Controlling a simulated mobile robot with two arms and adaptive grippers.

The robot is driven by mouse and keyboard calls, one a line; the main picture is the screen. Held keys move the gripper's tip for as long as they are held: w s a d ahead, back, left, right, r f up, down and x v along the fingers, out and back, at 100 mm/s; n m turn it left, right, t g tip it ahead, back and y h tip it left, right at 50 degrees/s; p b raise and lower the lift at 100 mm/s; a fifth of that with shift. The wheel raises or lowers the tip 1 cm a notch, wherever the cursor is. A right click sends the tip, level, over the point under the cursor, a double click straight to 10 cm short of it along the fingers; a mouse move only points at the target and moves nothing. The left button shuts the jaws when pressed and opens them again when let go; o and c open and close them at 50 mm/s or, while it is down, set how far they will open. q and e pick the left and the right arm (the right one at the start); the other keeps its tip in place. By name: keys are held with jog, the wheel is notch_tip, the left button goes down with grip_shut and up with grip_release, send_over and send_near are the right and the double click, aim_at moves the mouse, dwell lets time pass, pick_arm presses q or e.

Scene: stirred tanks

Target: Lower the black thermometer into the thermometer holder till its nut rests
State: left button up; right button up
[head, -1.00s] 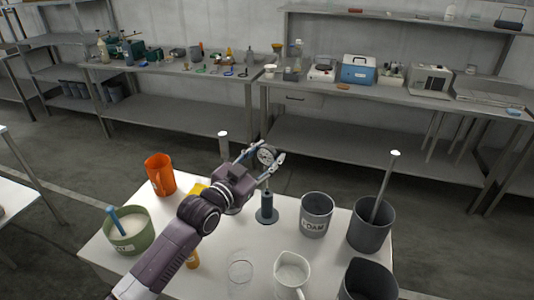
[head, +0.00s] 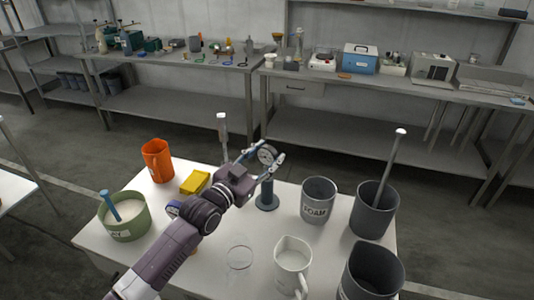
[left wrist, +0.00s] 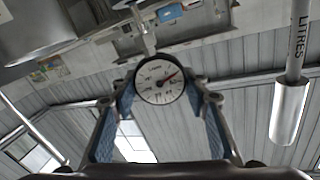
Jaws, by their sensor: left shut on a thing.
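The black thermometer has a round, black-rimmed white dial (head: 267,154). My left gripper (head: 264,157) is shut on it and holds it above the table, over the thermometer holder. The thermometer holder (head: 267,196) is a dark blue-grey upright tube on a round base, standing on the white table just below the dial. The stem and nut are hard to make out, so I cannot tell whether the stem is inside the tube. My right gripper is out of view.
Right of the holder stand a grey FOAM pot (head: 318,202), a taller grey bin (head: 372,212) with a rod in it and a white jug (head: 292,265). Left are an orange jug (head: 157,160), a yellow block (head: 194,182) and a green tub (head: 124,222).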

pick_arm(q)
jog(key=shift+f+b, duration=0.75)
jog(key=shift+f, duration=0.55)
jog(key=o, duration=1.3)
notch_tip(320, 180, up, 10)
